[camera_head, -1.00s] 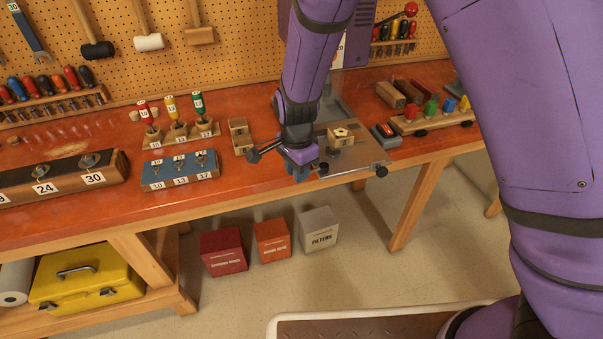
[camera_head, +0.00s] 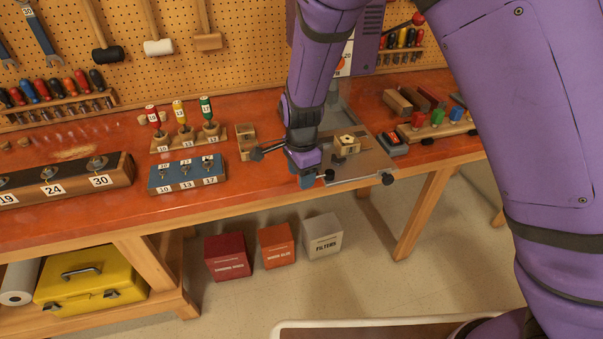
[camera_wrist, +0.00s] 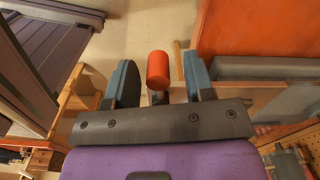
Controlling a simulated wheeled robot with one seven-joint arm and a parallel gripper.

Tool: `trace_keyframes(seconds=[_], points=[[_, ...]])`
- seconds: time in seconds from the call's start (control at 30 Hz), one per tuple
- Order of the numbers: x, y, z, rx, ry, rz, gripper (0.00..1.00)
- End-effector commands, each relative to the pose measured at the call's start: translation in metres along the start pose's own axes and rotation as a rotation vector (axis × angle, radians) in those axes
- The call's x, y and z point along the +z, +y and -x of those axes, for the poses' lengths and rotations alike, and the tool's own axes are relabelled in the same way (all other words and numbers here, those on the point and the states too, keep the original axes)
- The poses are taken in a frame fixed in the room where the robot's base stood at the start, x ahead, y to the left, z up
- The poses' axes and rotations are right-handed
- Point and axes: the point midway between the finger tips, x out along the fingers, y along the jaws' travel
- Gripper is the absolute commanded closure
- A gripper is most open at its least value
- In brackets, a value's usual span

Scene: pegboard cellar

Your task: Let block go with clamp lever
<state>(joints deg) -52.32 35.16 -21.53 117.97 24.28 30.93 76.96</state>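The wooden block (camera_head: 347,143), with a hole in its top, sits on the grey metal plate (camera_head: 372,163) at the bench's front edge. My gripper (camera_head: 306,181) points down beside the plate's left front corner. In the wrist view my gripper (camera_wrist: 159,82) is open, its two blue-grey fingers apart. An orange-red cylinder (camera_wrist: 158,68) on a dark stem shows between them, with a gap on each side. It looks like a handle end, perhaps the clamp lever's; I cannot tell for sure.
Left of my gripper are a wooden block stack (camera_head: 245,140), a blue bit holder (camera_head: 187,174) and a screwdriver rack (camera_head: 184,140). Boxes (camera_head: 274,247) are on the floor below.

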Motion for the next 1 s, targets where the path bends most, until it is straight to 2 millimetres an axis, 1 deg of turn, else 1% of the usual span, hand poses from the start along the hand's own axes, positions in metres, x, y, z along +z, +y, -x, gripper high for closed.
trace_keyframes(seconds=[0.23, 0.37, 0.47, 0.7, 0.8, 0.9, 1.0], points=[[0.000, 0.001, 0.000, 0.002, 0.000, 0.001, 0.52], [0.001, 0.000, 0.006, 0.000, 0.000, 0.002, 0.52], [0.001, 0.000, 0.019, -0.001, 0.000, 0.002, 0.52], [0.001, -0.001, 0.065, -0.003, -0.001, 0.003, 0.52], [0.000, 0.000, 0.082, -0.002, -0.001, 0.002, 0.52], [0.000, 0.000, 0.094, -0.001, -0.001, 0.001, 0.52], [0.000, 0.000, 0.103, 0.000, 0.000, 0.001, 0.52]])
